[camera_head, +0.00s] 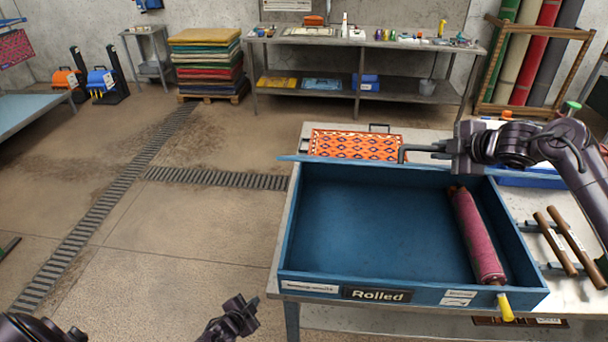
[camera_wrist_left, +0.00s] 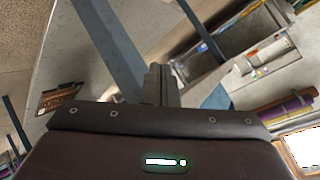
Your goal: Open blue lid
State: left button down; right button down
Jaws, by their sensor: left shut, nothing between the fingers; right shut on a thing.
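A blue box (camera_head: 380,220) labelled "Rolled" stands open on the table, with a rolled pink rug (camera_head: 476,235) inside at its right. The blue lid (camera_head: 300,159) shows as a thin edge along the box's back rim, seen nearly edge-on. My right gripper (camera_head: 452,150) is at the back of the box, shut on a dark bent handle (camera_head: 415,148) by the lid's edge. The exact grip is hard to see. My left gripper (camera_head: 240,312) is shut and empty, low and left of the box. Its closed fingers show in the left wrist view (camera_wrist_left: 160,84).
An orange patterned rug (camera_head: 355,143) lies behind the box. Two brown rolls (camera_head: 562,245) lie to its right. The floor (camera_head: 180,240) at left is clear.

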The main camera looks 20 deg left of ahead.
pick_arm(q)
jog(key=w+r+m+t+h, duration=0.2)
jog(key=w+r+m+t, duration=0.3)
jog(key=w+r, duration=0.6)
jog(key=s+d+r+m+t+h, duration=0.1)
jog(key=s+d+r+m+h, duration=0.1)
jog(key=r+m+h, duration=0.45)
jog(key=s+d+r+m+t+h, duration=0.15)
jog(key=r+m+h, duration=0.25)
jog(key=r+m, duration=0.5)
jog(key=s+d+r+m+h, duration=0.3)
jog(key=r+m+h, duration=0.3)
jog(key=r, duration=0.4)
jog(key=w+d+r+m, duration=0.1)
jog(key=w+d+r, duration=0.3)
jog(key=w+r, duration=0.4)
jog(key=shift+w+d+r+y, duration=0.25)
jog(key=shift+d+r+y, duration=0.05)
jog(key=shift+y, duration=0.15)
